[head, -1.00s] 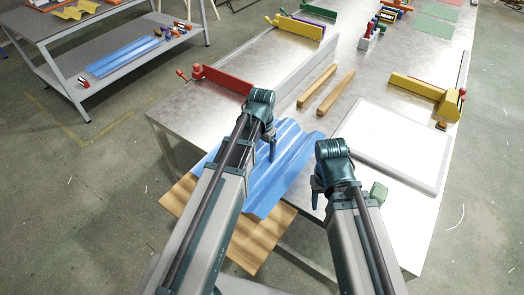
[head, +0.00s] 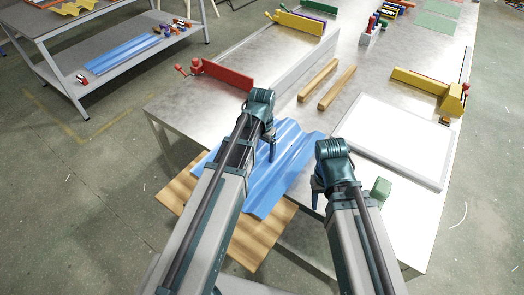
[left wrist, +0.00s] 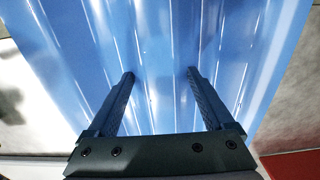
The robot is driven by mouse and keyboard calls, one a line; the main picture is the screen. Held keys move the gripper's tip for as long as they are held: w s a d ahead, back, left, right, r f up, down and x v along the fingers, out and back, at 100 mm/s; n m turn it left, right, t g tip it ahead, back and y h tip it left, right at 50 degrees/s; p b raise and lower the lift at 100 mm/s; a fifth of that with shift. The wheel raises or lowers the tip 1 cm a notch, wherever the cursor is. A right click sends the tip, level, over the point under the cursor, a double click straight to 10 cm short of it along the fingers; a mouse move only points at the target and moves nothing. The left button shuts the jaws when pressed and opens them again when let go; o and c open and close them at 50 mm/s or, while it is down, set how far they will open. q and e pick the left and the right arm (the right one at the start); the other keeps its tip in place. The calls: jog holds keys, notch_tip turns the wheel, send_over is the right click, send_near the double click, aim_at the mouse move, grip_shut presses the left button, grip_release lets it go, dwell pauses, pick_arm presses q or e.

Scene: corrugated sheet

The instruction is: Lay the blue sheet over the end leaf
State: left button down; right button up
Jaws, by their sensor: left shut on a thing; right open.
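The blue corrugated sheet (head: 285,165) lies tilted at the near left end of the table, partly behind my left arm. My left gripper (head: 272,158) is shut on the sheet; in the left wrist view the blue sheet (left wrist: 155,40) fills most of the picture, between and beyond the fingers (left wrist: 159,78). The wood-coloured end leaf (head: 262,237) juts from the table's near edge, partly under the sheet and hidden by my left arm. Whether the sheet touches the leaf I cannot tell. My right gripper (head: 317,200) is open and empty, right of the sheet.
On the metal table (head: 215,115) are two wooden bars (head: 327,83), a white board (head: 395,140), a red clamp (head: 222,75), a yellow clamp (head: 425,85) and a green block (head: 380,190). A shelf cart at left holds another blue sheet (head: 122,55).

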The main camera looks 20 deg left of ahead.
pick_arm(q)
grip_release()
jog(key=shift+r, duration=0.1)
notch_tip(320, 180, up, 14)
jog(key=p, duration=1.3)
jog(key=shift+f+p, duration=0.2)
jog(key=shift+p, duration=0.2)
pick_arm(e)
notch_tip(320, 180, up, 14)
jog(key=shift+f, duration=0.15)
pick_arm(q)
jog(key=s+d+y, duration=0.1)
jog(key=s+d, duration=0.9)
jog(key=s, duration=0.4)
jog(key=shift+s+d, duration=0.15)
jog(key=shift+d, duration=0.1)
